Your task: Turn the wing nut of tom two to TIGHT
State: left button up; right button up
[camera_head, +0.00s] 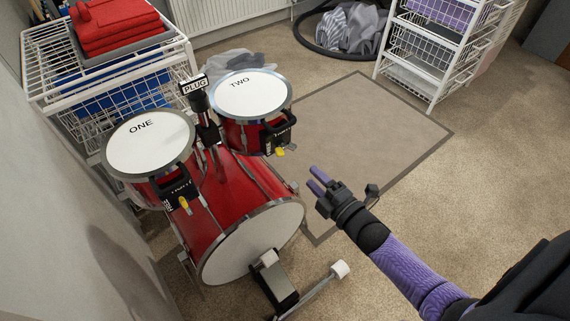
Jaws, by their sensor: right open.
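Tom two (252,97), a red drum with a white head marked TWO, is mounted at the back right of the red bass drum (236,195). A black bracket with a yellow wing nut (280,152) sits on its front right side; the nut's setting is too small to read. Tom one (148,143), marked ONE, is to the left with its own yellow wing nut (184,203). My right gripper (317,178), with purple fingers, is open and empty. It is to the right of and below tom two's wing nut, apart from it. My left gripper is not in view.
A post marked PLUG (195,85) stands between the toms. A bass pedal (276,280) is in front. White wire baskets with red cloths (112,22) stand at the back left, and another basket rack (440,45) at the back right. The mat (375,125) has clear room.

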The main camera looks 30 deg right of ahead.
aim_at(289, 152)
jog(key=w+b, duration=0.1)
jog(key=w, duration=0.2)
jog(key=w+a+b, duration=0.1)
jog(key=w, duration=0.2)
jog(key=w+b, duration=0.2)
jog(key=w, duration=0.1)
jog(key=shift+w+a+r, duration=0.2)
jog(key=shift+w, duration=0.2)
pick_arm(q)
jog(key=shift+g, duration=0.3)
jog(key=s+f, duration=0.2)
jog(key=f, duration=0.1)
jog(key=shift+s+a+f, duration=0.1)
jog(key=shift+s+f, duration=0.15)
pick_arm(e)
jog(key=shift+c, duration=0.3)
jog(key=c, duration=0.5)
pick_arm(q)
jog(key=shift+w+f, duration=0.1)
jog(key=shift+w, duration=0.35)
pick_arm(e)
grip_shut()
